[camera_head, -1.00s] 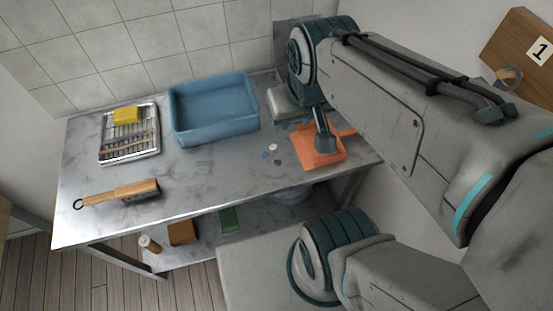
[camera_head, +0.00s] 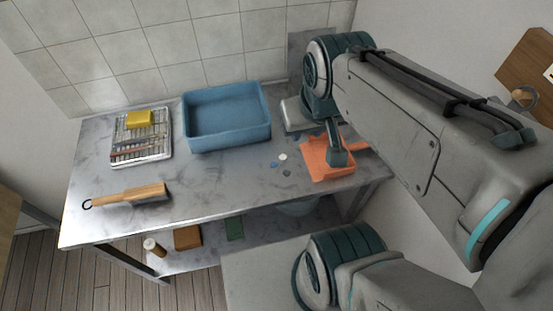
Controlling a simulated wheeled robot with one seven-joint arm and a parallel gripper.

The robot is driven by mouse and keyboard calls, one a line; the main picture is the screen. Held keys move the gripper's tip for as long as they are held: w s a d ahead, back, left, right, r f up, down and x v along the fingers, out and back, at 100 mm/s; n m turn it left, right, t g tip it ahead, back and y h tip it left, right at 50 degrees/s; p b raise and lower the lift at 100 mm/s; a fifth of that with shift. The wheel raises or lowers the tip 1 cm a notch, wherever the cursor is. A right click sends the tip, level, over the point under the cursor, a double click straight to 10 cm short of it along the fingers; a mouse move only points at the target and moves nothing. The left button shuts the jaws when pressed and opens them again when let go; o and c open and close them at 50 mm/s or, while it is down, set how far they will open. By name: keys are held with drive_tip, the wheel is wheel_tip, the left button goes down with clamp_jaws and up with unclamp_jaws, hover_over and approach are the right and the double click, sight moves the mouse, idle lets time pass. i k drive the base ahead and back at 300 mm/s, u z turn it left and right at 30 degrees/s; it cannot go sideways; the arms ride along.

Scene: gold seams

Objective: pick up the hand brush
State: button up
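The hand brush (camera_head: 130,195) lies on the metal table at its front left. It has a pale wooden back and handle, a dark hanging loop at its left end and greyish bristles showing under its right end. My gripper (camera_head: 338,150) is far to the right of the brush, over an orange dustpan (camera_head: 326,168). Only a dark teal part of the gripper shows, and the arm hides much of it. I cannot tell whether it is open or touches the dustpan.
A blue tub (camera_head: 228,140) stands at the back middle. A wire rack (camera_head: 158,147) with a yellow sponge (camera_head: 139,118) is at the back left. Small discs (camera_head: 283,157) lie by the dustpan.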

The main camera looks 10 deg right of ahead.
sight(150, 194)
drive_tip(key=k, duration=0.5)
drive_tip(key=u, duration=2.75)
drive_tip(key=i, duration=2.15)
drive_tip(key=z, duration=2.8)
